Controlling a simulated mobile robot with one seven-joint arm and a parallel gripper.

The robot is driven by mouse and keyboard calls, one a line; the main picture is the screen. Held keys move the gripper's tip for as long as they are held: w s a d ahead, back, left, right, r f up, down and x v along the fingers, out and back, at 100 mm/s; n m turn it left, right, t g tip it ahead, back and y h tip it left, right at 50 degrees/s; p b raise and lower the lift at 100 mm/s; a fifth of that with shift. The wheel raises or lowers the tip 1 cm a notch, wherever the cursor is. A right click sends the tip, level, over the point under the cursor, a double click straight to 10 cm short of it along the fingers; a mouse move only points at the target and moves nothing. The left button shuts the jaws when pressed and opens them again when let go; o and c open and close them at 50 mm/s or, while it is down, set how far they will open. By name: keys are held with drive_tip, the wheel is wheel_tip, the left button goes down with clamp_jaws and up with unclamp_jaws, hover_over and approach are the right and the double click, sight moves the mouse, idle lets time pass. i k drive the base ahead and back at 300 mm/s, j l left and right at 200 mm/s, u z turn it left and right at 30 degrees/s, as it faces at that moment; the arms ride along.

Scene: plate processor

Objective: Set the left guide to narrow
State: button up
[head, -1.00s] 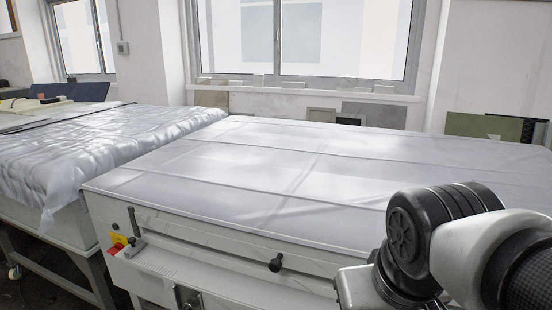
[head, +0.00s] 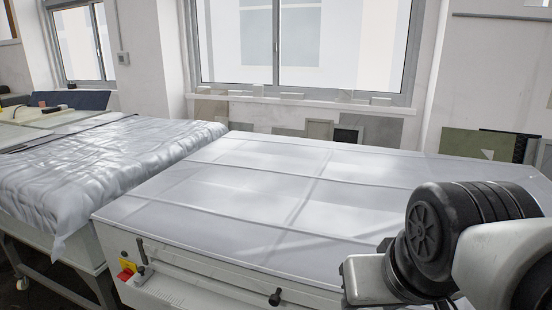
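The plate processor (head: 205,207) is a long white machine with a pale, flat top. On its front left, a small upright grey guide-like piece (head: 142,252) stands at the end of a rail, above a ledge with scale marks. A black knob (head: 275,297) sits farther right along the front rail. I cannot tell for sure which of these is the left guide, or its setting. My arm enters at the lower right, over the machine's right part and apart from both pieces. No gripper fingers can be made out.
A red and yellow switch (head: 126,270) is beside the upright piece. A table with a crumpled silvery cover (head: 110,165) stands close on the left. Panels (head: 370,131) lean by the wall under the window. The machine's top is clear.

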sight(145, 274)
drive_tip(key=u, duration=1.4)
drive_tip(key=i+j+z, duration=0.15)
drive_tip(key=j+z, duration=0.15)
drive_tip(key=j, duration=0.25)
